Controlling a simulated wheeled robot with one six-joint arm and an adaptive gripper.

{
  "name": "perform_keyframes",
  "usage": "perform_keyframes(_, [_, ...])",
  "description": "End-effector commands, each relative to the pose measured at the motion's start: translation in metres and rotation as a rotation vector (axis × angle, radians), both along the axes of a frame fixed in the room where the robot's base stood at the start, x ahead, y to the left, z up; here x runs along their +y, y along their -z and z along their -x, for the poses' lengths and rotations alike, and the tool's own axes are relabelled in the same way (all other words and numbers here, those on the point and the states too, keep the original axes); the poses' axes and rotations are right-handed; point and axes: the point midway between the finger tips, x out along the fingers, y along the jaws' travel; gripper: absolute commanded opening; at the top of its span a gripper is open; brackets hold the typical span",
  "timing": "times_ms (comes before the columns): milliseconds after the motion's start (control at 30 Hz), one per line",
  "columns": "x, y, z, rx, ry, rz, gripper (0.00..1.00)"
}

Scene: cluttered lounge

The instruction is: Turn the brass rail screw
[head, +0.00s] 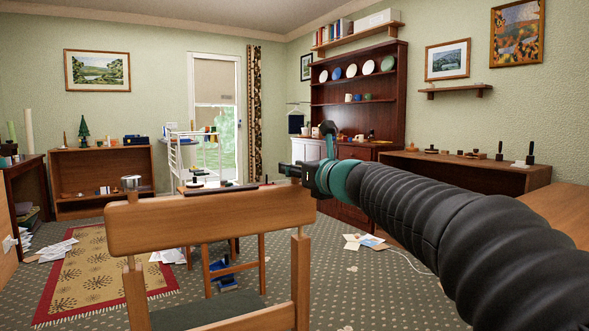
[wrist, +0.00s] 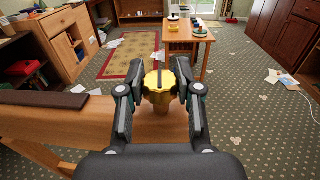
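The brass rail screw (wrist: 159,84) is a yellow, lobed knob with a dark slot, seen in the wrist view at the middle, above a wooden part. My gripper (wrist: 160,88) has one dark finger on each side of it, and the fingertips appear to touch its sides. In the head view my gripper (head: 308,172) is at the right end of the wooden chair's top rail (head: 205,218). The screw is hidden there. The rail also shows in the wrist view (wrist: 70,127).
A silver-coloured cap (head: 131,183) stands at the rail's left end. Behind the chair is a small table (wrist: 187,39) with objects on it. Papers (head: 58,248) lie on the floor around a patterned rug (head: 105,268). A wooden surface (head: 556,205) is at the right.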

Motion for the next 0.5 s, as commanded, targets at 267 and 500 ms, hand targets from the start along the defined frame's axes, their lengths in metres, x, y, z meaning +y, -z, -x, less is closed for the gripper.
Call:
perform_keyframes(267, [-0.0001,-0.0005,-0.0002,0.0,-0.005,0.0,0.0])
perform_keyframes(500, [-0.0012,-0.002,-0.0009,0.001,-0.075,0.001,0.0])
